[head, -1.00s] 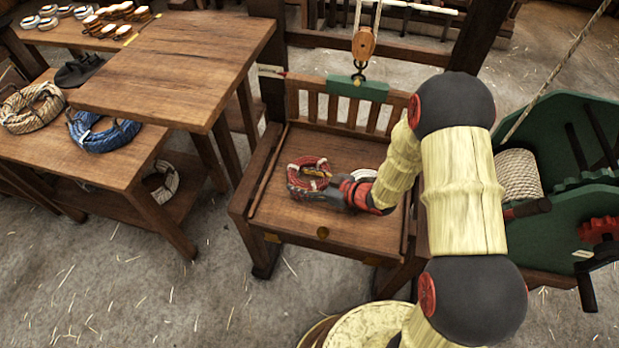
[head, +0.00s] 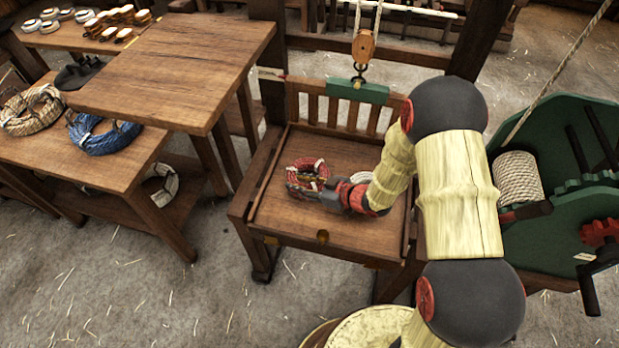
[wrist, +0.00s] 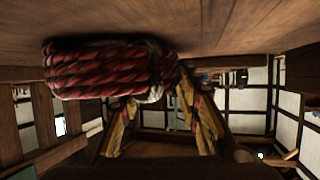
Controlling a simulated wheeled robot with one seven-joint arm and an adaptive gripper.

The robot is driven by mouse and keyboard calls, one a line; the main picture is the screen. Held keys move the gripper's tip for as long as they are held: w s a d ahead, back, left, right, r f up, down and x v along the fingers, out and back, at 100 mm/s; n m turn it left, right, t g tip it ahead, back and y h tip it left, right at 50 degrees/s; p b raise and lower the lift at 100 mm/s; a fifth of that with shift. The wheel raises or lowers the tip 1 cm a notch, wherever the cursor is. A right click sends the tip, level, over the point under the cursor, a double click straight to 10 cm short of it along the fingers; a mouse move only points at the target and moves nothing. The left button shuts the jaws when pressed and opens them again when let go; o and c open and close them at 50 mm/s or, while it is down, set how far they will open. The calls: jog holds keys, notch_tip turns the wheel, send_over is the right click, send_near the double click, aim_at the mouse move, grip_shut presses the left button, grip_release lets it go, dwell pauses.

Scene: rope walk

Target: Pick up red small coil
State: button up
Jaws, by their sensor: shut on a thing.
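The red small coil (head: 306,166) is on the left half of the slatted-back wooden bench seat (head: 290,229). My gripper (head: 313,185) reaches it from the right, low over the seat, and is shut on its near side. In the wrist view, the coil's red rope turns with pale bindings (wrist: 105,72) fill the upper left, close against the wood. The yellowish fingers of my gripper (wrist: 165,105) show below and right of it. The fingertips are partly hidden by the coil. I cannot tell whether the coil still touches the seat.
A pale coil (head: 362,176) lies on the seat just behind my gripper. A pulley block and hook (head: 364,45) hang above the bench back. A green rope machine (head: 545,175) stands close on the right. A blue coil (head: 104,135) lies on the left table.

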grip_shut()
jog(key=shift+r, duration=0.15)
dwell(0.4)
